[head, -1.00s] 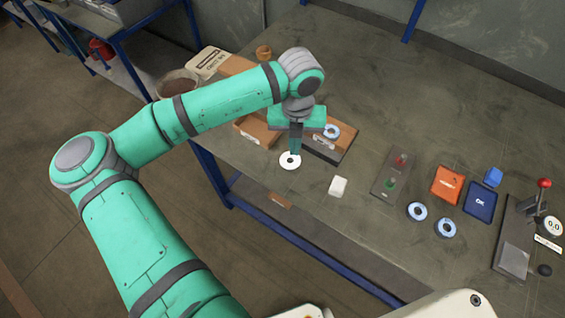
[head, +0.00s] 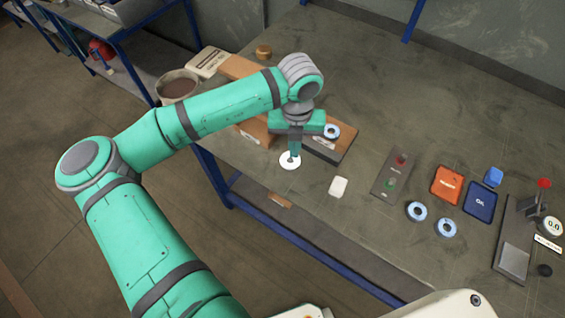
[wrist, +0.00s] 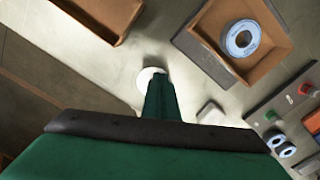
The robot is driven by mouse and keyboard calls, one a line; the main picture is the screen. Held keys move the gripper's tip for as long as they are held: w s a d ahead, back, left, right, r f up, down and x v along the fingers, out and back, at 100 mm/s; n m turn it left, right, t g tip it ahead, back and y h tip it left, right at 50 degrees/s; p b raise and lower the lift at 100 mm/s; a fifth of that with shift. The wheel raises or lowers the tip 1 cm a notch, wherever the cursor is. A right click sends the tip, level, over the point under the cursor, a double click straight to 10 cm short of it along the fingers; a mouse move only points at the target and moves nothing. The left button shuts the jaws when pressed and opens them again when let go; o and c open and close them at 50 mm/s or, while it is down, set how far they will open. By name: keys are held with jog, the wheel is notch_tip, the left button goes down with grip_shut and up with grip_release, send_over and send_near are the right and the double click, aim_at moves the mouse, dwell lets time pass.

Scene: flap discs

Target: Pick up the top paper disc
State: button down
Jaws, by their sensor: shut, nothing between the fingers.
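A white paper disc (head: 290,161) with a dark centre hole lies on the table near its front left edge; whether it is one disc or a stack I cannot tell. In the wrist view the disc (wrist: 147,77) shows just beyond my fingertips, partly covered by them. My gripper (head: 293,156) points down over the disc with its fingers together and nothing between them. The fingertips look to be at or just above the disc; I cannot tell if they touch. In the wrist view the closed fingers (wrist: 158,82) hide the disc's near side.
Right of the disc are a small white block (head: 338,187) and a brown tray (wrist: 212,62) holding a blue-and-white disc (wrist: 241,39). Further right are a button panel (head: 391,178), orange and blue bins, two more blue-rimmed discs and a red-knobbed lever device. The table between is clear.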

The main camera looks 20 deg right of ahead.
aim_at(290, 161)
jog(key=shift+f, duration=0.25)
jog(key=shift+s+a, duration=0.6)
jog(key=shift+a, duration=0.25)
dwell(1.0)
jog(key=shift+r, duration=3)
